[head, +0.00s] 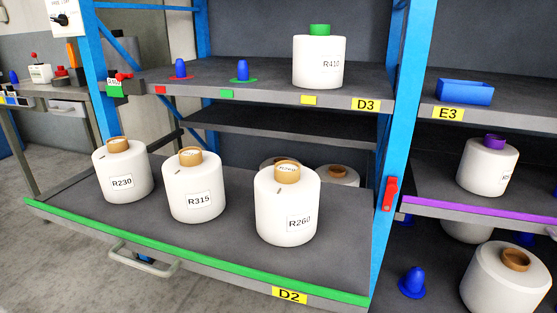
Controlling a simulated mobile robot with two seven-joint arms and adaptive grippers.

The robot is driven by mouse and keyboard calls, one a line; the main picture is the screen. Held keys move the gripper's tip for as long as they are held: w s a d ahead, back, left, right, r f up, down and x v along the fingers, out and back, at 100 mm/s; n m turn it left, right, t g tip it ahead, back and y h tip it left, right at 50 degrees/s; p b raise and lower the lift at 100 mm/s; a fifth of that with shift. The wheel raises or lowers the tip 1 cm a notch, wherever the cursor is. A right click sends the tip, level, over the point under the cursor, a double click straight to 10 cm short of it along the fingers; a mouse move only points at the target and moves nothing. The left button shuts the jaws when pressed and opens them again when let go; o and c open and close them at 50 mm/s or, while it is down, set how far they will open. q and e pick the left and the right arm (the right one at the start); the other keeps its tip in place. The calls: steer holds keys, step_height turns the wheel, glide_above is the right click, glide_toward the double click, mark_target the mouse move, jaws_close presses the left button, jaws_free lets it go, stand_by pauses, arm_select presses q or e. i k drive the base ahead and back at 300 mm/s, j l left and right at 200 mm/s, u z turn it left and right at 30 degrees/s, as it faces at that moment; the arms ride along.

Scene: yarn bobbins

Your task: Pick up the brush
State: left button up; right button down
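I cannot make out a brush in the head view. A small orange upright thing (75,54) shows just left of the blue post, above a side table (28,105); it is too small to tell what it is. Neither of my grippers is in view.
Shelf D2 (185,245) is pulled out and holds bobbins R230 (122,171), R315 (194,187) and R260 (287,207). Bobbin R410 (318,62) stands on shelf D3 (275,85). A blue tray (464,93) is on shelf E3. Grey floor (60,270) is clear at lower left.

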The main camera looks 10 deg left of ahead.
mark_target(71, 51)
steer(key=l+u, duration=0.25)
steer(key=u, duration=0.95)
steer(key=i+j+u, duration=0.1)
steer(key=u, duration=0.25)
steer(key=i+j+u, duration=0.25)
steer(key=i+u, duration=0.5)
steer(key=i, duration=0.25)
steer(key=i+u, duration=0.4)
steer(key=i, duration=0.15)
steer(key=i+j+z, duration=0.1)
steer(key=i, duration=0.7)
steer(key=i+j+z, duration=0.1)
steer(key=i, duration=0.7)
